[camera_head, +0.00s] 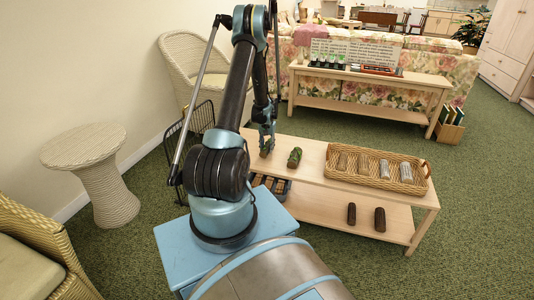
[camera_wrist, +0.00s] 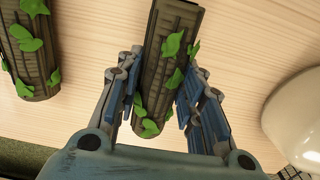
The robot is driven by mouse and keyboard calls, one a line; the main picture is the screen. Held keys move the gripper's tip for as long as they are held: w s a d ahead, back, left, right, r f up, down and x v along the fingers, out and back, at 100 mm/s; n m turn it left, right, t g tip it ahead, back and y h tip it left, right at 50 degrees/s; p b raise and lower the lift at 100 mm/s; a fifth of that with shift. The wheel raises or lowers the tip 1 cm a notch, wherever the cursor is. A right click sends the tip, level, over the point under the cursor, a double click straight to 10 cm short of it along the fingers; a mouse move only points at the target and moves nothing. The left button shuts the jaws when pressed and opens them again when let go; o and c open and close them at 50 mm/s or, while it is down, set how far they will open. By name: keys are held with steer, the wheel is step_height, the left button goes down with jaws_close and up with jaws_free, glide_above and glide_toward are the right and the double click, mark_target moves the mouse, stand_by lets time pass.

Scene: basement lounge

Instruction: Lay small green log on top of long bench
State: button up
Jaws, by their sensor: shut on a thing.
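My gripper (camera_head: 266,135) is over the left end of the near light-wood bench (camera_head: 312,178). In the wrist view my gripper (camera_wrist: 160,98) is shut on a dark ribbed log with green leaves (camera_wrist: 170,45), its fingers on both sides. The held log is close to the wood; I cannot tell whether it touches. A second leafy log (camera_wrist: 30,50) lies beside it at left in the wrist view; in the head view a leafy log (camera_head: 294,157) lies on the near bench. A longer light-wood bench (camera_head: 425,80) stands farther back, before the floral sofa.
A wicker tray (camera_head: 422,188) with several grey-brown cylinders fills the near bench's right part. Two dark brown logs (camera_head: 352,213) (camera_head: 380,219) stand on its lower shelf. Green carpet lies between the benches.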

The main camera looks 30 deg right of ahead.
steer(key=shift+f, duration=1.6)
steer(key=o, duration=1.1)
